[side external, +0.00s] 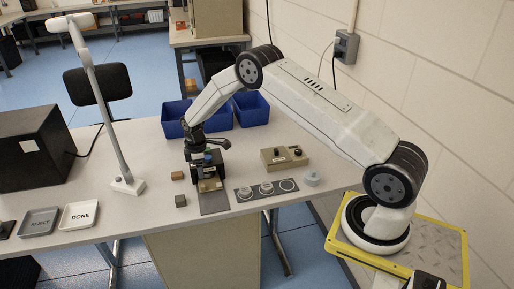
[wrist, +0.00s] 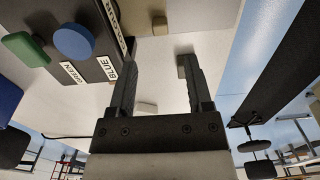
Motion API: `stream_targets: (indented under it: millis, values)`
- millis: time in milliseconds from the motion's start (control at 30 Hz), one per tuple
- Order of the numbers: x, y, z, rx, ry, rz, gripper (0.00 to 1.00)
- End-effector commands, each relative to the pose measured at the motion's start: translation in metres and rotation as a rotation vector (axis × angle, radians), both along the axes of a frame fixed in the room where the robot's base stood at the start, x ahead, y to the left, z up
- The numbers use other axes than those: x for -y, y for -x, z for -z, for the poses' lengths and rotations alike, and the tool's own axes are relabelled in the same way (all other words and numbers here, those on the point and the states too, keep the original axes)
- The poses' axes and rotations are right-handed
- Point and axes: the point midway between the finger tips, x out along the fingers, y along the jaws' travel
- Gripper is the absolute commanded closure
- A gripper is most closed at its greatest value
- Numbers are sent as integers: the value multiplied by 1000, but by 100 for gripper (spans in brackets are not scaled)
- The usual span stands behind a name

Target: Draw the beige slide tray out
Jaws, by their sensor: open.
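The beige slide tray (side external: 210,185) shows as a small beige piece low at the front of the dark badge press (side external: 217,168). I cannot make it out in the wrist view. My gripper (wrist: 160,58) is open in the wrist view, with nothing between its fingertips. The press is at upper left there, with a green knob (wrist: 26,48), a blue knob (wrist: 74,41) and GREEN and BLUE labels. In the side view my gripper is dark against the press, and its fingers are hard to separate from it.
A brown block (side external: 178,176) and a grey block (side external: 180,201) lie left of the press. Blue bins (side external: 251,109) stand behind. A lamp (side external: 127,186) stands left.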

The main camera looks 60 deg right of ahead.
Motion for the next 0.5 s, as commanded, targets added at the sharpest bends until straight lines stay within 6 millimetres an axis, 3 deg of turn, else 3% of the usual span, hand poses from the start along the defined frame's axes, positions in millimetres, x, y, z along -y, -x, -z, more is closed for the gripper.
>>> stream_targets:
  millis: [267, 500]
  values:
    - [0, 0, 6, -1, 0, 1, 35]
    - [0, 1, 26, -1, -1, 1, 35]
